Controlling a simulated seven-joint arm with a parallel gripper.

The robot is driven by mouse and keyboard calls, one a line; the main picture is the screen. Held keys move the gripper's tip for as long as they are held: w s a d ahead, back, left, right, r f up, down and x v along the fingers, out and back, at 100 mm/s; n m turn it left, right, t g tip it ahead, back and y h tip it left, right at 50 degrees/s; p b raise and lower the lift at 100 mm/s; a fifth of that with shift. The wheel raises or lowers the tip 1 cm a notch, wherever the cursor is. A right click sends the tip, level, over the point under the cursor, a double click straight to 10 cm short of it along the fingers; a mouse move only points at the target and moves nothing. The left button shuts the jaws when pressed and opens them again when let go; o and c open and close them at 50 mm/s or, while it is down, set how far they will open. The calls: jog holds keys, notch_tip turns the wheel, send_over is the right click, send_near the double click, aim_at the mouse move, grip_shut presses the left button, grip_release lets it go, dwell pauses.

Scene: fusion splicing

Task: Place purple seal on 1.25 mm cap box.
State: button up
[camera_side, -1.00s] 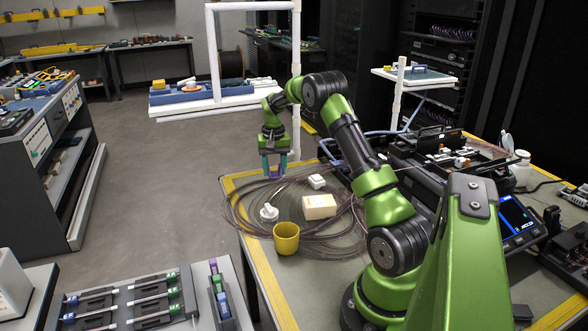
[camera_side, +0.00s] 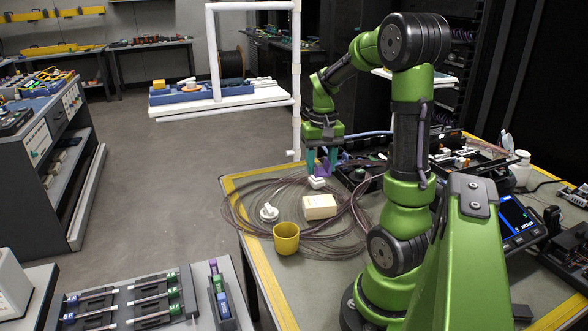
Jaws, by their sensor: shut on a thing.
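My gripper (camera_side: 321,170) points down over the table with its teal fingers shut on the purple seal (camera_side: 323,171). A small white box (camera_side: 316,183) lies just below the seal; I cannot tell whether the two touch. A larger cream box (camera_side: 319,207) lies nearer the camera, apart from the gripper. No lettering is readable at this size, so I cannot tell which box is the 1.25 mm cap box. The fingers partly hide the seal.
Loops of thin dark cable (camera_side: 345,235) spread around the boxes. A yellow cup (camera_side: 286,238) and a white round item (camera_side: 268,212) stand to the left. A black open case (camera_side: 365,178) is close on the right. The yellow table edge (camera_side: 258,270) runs along the left.

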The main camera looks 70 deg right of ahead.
jog(key=s+a+f+n, duration=0.2)
jog(key=s+a+f, duration=0.5)
jog(key=s+a, duration=0.15)
send_over(319, 201)
jog(key=shift+s+a+f, duration=0.15)
jog(key=shift+s+f, duration=0.05)
jog(key=shift+f, duration=0.3)
jog(key=shift+w+d+f, duration=0.1)
jog(key=shift+d+f, duration=0.05)
jog(key=shift+f, duration=0.75)
jog(key=shift+w+d+f, duration=0.1)
jog(key=shift+f, duration=0.8)
jog(key=shift+f, duration=0.1)
jog(key=o, duration=1)
jog(key=shift+o, duration=0.2)
